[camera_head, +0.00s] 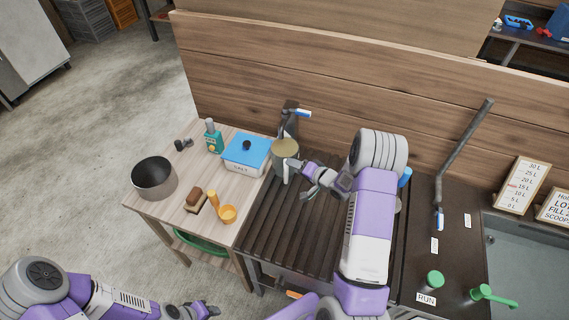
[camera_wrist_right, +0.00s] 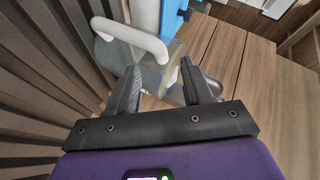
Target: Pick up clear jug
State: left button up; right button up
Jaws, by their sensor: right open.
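The clear jug (camera_head: 281,170) stands upright at the far left corner of the dark slatted rack, with a tan round top. In the right wrist view, the clear jug (camera_wrist_right: 148,76) shows a see-through body and a white curved handle. My right gripper (camera_head: 305,178) is open just to the right of the jug. In the right wrist view, the gripper (camera_wrist_right: 163,68) has its two fingers apart, with part of the jug between or just beyond the tips; contact cannot be told. My left gripper (camera_head: 196,311) is low at the bottom edge, far from the jug, its jaws unclear.
The wooden side table (camera_head: 150,205) holds a dark pot (camera_head: 155,178), a blue-lidded salt box (camera_head: 246,153), a green bottle (camera_head: 213,139), a brush (camera_head: 194,200) and an orange cup (camera_head: 227,213). A tap with a blue handle (camera_head: 300,113) stands behind the jug. A wooden wall (camera_head: 330,85) closes the back.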

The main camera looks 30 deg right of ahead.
jog(key=x, duration=0.4)
jog(key=shift+a+f, duration=0.1)
jog(key=shift+a, duration=0.15)
jog(key=shift+s, duration=0.1)
grip_shut()
jog(key=shift+s, duration=0.1)
dwell(0.8)
